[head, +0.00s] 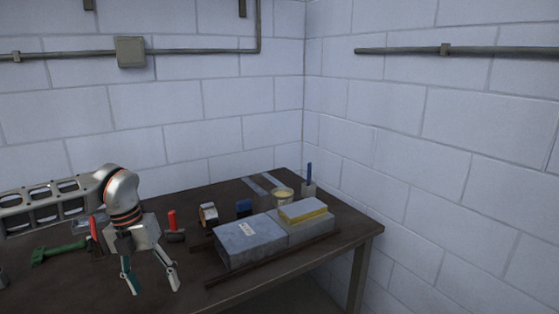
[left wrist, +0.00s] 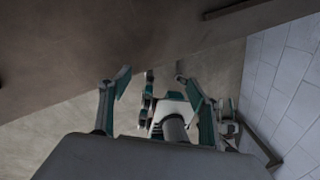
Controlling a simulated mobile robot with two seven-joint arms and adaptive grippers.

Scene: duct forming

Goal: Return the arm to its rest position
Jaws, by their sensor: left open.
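My left arm comes in from the left of the head view. Its gripper (head: 155,289) points down with its fingers spread apart, over the front part of the dark workbench (head: 215,291). Nothing is between the fingers. In the left wrist view the same open gripper (left wrist: 157,76) shows its two teal-sided fingers apart and empty, with the brown bench edge beyond. My right gripper is in neither view.
A grey block (head: 248,246) and a yellow-topped block (head: 303,211) lie right of the gripper. A tin (head: 283,195), a red-handled tool (head: 172,221) and a green tool (head: 58,251) are on the bench. White block walls (head: 440,140) stand behind and right.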

